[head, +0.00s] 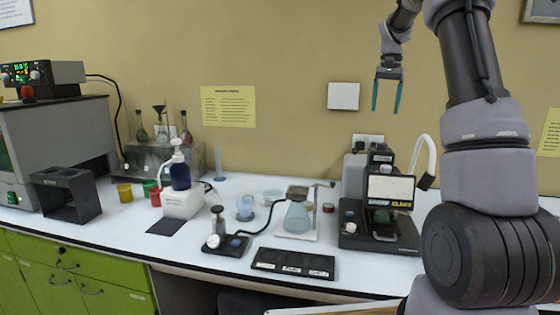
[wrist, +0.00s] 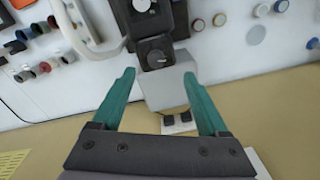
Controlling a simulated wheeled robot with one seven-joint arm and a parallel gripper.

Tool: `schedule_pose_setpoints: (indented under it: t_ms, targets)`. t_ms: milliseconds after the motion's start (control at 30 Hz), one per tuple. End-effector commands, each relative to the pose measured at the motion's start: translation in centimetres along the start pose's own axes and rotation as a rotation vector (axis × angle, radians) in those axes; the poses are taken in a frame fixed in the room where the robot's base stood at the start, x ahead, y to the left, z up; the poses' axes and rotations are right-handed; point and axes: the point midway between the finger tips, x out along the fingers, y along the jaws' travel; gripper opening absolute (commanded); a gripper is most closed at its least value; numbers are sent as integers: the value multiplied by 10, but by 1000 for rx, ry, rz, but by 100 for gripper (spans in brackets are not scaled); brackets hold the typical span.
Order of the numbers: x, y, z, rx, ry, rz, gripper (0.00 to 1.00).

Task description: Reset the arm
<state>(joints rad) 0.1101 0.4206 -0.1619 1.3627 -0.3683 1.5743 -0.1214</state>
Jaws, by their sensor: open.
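My gripper (head: 387,96) has two teal fingers and hangs in the air in front of the beige wall, above the back of the bench. Its fingers point down, stand apart and hold nothing. In the wrist view my gripper (wrist: 163,95) also shows open, with a grey device (wrist: 165,85) seen between the fingers from above. My arm fills the right side of the head view and hides part of the bench there.
The white bench (head: 120,225) carries a black instrument with a small screen (head: 380,215), a flask on a stand (head: 297,215), a pump bottle (head: 180,175) and a black labelled tray (head: 293,264). A grey machine (head: 60,140) stands at left. The air around my gripper is clear.

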Motion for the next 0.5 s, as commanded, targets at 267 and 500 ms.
schedule_pose_setpoints:
  t_ms: [267,500]
  targets:
    - [-65,6,114,-87,116,-145,77]
    - [-84,22,220,-161,225,-257,77]
